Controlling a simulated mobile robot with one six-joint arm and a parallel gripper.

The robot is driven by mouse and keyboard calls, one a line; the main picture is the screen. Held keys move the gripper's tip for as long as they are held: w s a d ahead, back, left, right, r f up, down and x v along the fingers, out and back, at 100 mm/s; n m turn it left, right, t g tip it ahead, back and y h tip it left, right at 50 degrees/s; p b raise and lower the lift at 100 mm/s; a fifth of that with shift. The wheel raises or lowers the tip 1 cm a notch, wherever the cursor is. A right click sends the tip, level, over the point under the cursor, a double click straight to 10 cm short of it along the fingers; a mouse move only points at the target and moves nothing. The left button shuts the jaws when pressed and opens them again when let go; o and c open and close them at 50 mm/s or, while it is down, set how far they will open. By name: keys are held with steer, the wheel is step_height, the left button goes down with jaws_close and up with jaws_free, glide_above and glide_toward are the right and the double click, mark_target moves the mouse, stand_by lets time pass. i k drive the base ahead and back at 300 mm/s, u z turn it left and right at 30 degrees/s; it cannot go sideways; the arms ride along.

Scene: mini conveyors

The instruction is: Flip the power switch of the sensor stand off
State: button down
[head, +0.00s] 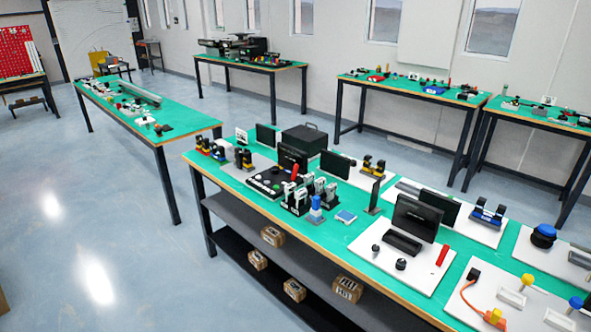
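I cannot single out the sensor stand or its power switch from this far away. A dark upright post on a base (375,194) stands on the near green-topped table (277,206), right of its middle; I cannot tell whether it is the sensor stand. Several small black and grey devices (312,192) stand left of it, too small to show any switch clearly. My gripper is not in view.
The near table carries a white board with a black screen (417,217) and another white board with an orange cable (471,304). Cardboard boxes (272,236) sit on its lower shelf. Another green table (190,120) stands behind. Blue floor (100,220) at left is clear.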

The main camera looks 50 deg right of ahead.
mark_target(296, 169)
steer(key=i, duration=1)
